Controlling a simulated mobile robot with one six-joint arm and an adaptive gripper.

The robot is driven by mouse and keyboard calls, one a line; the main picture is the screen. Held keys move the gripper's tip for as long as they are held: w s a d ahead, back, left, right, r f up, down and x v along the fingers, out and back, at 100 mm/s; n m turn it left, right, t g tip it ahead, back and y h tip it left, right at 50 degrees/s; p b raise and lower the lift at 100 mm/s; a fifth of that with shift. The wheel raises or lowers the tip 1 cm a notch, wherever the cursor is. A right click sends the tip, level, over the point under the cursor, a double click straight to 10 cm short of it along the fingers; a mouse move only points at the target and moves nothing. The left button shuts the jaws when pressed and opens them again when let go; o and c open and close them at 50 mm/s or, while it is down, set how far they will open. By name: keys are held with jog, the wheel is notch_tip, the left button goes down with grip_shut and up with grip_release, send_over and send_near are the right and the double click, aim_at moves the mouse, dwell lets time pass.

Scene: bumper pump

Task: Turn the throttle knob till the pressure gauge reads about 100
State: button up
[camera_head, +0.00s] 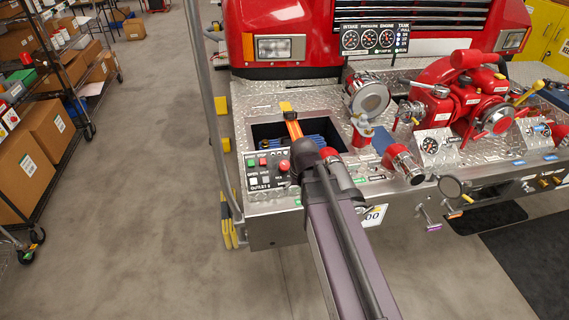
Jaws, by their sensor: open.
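The pressure gauge (369,38) is the middle of three round black dials on the panel above the bumper. Its needle is too small to read. A red round knob (285,165) sits on the small control panel (256,182) at the bumper's left end, beside green and red buttons. I cannot tell from its label whether it is the throttle knob. My arm (345,240) rises from the bottom edge, and its dark joint is close to the right of this panel in the picture. My gripper's fingers do not show.
A red pump (465,95) with valves and a yellow-tipped lever stands on the right of the bumper deck. An open bin with an orange strap (292,125) lies behind the panel. A grey vertical pole (208,100) stands left of it. The floor (140,180) on the left is clear.

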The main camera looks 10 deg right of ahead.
aim_at(285, 164)
jog(key=w+r+m+t+p, duration=0.1)
jog(key=w+r+t+p, duration=0.1)
jog(key=w, duration=1.4)
notch_tip(285, 164, up, 2)
jog(key=shift+d+r+t, duration=0.15)
jog(key=shift+d+t, duration=0.25)
jog(key=shift+t, duration=0.2)
jog(key=shift+w, duration=0.1)
jog(key=b+x, duration=0.6)
jog(key=x, duration=0.1)
jog(key=b+x, duration=0.6)
jog(key=shift+a+f, duration=0.25)
jog(key=shift+f, duration=0.15)
jog(key=shift+c, duration=0.2)
jog(key=shift+m, duration=0.3)
jog(key=c, duration=1.1)
